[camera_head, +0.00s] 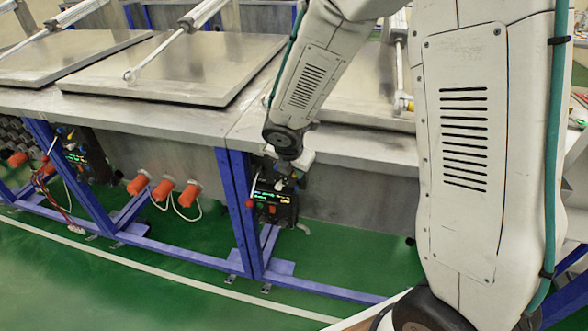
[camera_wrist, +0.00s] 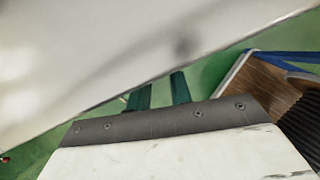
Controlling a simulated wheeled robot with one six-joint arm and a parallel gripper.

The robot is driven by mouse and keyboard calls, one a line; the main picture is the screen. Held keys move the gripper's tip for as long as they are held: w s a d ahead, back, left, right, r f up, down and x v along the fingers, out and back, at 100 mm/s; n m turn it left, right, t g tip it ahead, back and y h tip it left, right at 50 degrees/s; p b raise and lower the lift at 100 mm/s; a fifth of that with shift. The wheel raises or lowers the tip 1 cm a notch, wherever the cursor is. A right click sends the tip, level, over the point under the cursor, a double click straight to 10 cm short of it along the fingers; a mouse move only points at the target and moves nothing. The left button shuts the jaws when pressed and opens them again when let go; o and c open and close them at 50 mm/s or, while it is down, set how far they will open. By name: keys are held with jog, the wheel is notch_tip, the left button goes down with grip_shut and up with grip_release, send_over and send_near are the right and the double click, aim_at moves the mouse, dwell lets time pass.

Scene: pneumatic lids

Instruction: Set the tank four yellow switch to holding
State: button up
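A dark control box (camera_head: 274,205) with lit green and yellow text is mounted at a blue frame leg below the tank edge, in the middle of the head view. A second such box (camera_head: 75,158) is farther left. No yellow switch can be made out on either box, and no tank number is readable. My gripper is at the upper part of the middle box, partly hidden by my wrist; contact cannot be told. In the wrist view my gripper (camera_wrist: 160,92) shows two dark fingers with a gap between them and nothing visible held. A pale surface fills the area beyond them.
Metal tanks with flat lids (camera_head: 180,65) and white cylinders stand along the back. Orange-capped fittings (camera_head: 163,189) with white hoses stick out left of the middle box. Green floor (camera_head: 130,265) is clear in front.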

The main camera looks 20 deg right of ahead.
grip_shut()
jog(key=shift+s, duration=0.1)
jog(key=shift+s+f+t+h, duration=0.3)
jog(key=shift+f+t+h, duration=0.35)
jog(key=shift+t+h, duration=0.2)
jog(key=shift+a+f+t+h, duration=0.15)
jog(key=shift+f+t+h, duration=0.25)
jog(key=shift+t, duration=0.55)
